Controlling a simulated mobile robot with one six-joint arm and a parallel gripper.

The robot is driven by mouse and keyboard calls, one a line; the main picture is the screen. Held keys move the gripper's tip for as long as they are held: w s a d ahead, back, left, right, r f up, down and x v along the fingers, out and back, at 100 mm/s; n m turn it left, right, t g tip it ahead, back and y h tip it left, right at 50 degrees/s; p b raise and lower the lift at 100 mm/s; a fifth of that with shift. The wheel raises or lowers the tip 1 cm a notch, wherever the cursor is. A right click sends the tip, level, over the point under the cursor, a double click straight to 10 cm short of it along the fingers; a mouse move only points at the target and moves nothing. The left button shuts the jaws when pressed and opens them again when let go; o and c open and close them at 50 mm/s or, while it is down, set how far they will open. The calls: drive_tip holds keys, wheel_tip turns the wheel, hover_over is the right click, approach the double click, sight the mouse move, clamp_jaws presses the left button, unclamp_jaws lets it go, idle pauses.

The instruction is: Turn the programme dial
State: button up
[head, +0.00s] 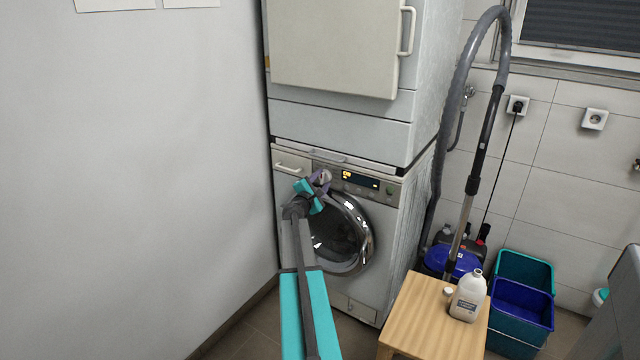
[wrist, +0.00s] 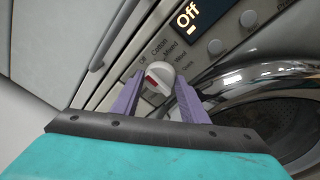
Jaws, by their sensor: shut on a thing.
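The programme dial (wrist: 158,77) is a round pale knob with a red mark, on the washer's control panel in the wrist view. Labels such as Off, Cotton and Mixed are printed around it. A display (wrist: 187,18) beside it reads "Off". My gripper (wrist: 160,92) has its two purple fingers on either side of the dial, shut on it. In the head view my gripper (head: 320,180) is at the panel of the lower machine (head: 385,240), and it hides the dial there. The lit display (head: 360,180) is just right of my gripper.
The round glass door (head: 342,235) is below the panel, close to my arm. A dryer (head: 335,45) is stacked above.

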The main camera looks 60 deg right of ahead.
drive_tip(key=shift+d+f+m+b, duration=0.2)
drive_tip(key=shift+m+b, duration=0.3)
drive_tip(key=shift+b, duration=1.1)
drive_tip(key=m+b, duration=0.2)
drive_tip(key=b, duration=0.6)
drive_tip(key=shift+m+h, duration=0.4)
drive_tip(key=m+b, duration=0.1)
drive_tip(key=b, duration=0.2)
drive_tip(key=shift+b, duration=0.3)
drive_tip(key=shift+r+m+b, duration=0.2)
drive_tip(key=shift+m+b, duration=0.5)
drive_tip(key=shift+b, duration=0.35)
drive_tip(key=o, duration=1.1)
drive_tip(key=shift+f, duration=0.1)
drive_tip(key=shift+a+f, duration=0.1)
